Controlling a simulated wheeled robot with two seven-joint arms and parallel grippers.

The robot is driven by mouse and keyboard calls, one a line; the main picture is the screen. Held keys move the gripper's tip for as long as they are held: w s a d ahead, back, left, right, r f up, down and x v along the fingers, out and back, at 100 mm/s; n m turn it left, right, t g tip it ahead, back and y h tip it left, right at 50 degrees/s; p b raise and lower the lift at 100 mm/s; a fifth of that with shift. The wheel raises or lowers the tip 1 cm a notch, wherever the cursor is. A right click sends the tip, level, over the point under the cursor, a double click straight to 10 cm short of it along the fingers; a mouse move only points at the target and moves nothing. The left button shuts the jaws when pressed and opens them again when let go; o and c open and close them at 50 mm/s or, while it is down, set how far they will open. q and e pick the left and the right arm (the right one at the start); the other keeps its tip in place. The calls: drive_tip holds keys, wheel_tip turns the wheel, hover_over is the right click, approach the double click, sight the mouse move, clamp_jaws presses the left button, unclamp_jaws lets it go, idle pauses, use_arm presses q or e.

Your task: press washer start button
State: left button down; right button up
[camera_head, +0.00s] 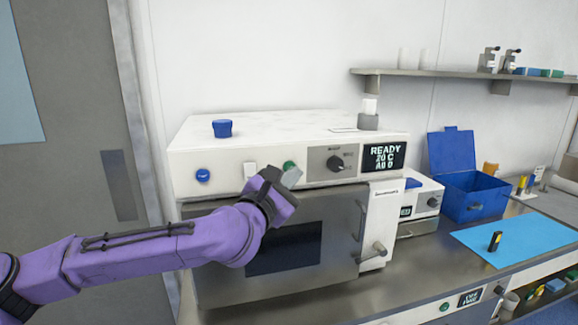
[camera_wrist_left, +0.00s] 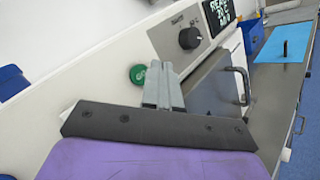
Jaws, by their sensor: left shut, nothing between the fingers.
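The washer (camera_head: 300,130) is a white box with a steel front door and a display (camera_head: 384,157) reading "READY". A green round button (camera_head: 289,166) sits on its front panel, left of a black knob (camera_head: 336,163). In the left wrist view the green button (camera_wrist_left: 138,74) is just left of my fingertips. My left gripper (camera_head: 291,178) is shut and empty, close in front of the panel by the green button; I cannot tell whether it touches. My right gripper is in neither view.
A blue button (camera_head: 203,175) and a white switch (camera_head: 250,170) are further left on the panel. A door handle (camera_head: 361,220) sticks out at the door's right. An open blue box (camera_head: 475,194) and blue mat (camera_head: 515,240) lie right on the counter.

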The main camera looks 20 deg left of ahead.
use_arm(q)
drive_tip(key=shift+w+a, duration=0.3)
drive_tip(key=shift+w, duration=0.25)
drive_tip(key=shift+w+a, duration=0.1)
idle(1.6)
drive_tip(key=shift+w+a, duration=0.15)
drive_tip(key=shift+w, duration=0.1)
drive_tip(key=shift+w+a+b, duration=0.2)
drive_tip(key=shift+w+b, duration=0.1)
idle(0.7)
drive_tip(key=shift+s, duration=0.15)
drive_tip(key=shift+s+d+b, duration=0.35)
drive_tip(key=shift+s+d, duration=0.05)
drive_tip(key=shift+s, duration=0.1)
drive_tip(key=shift+s+d, duration=0.1)
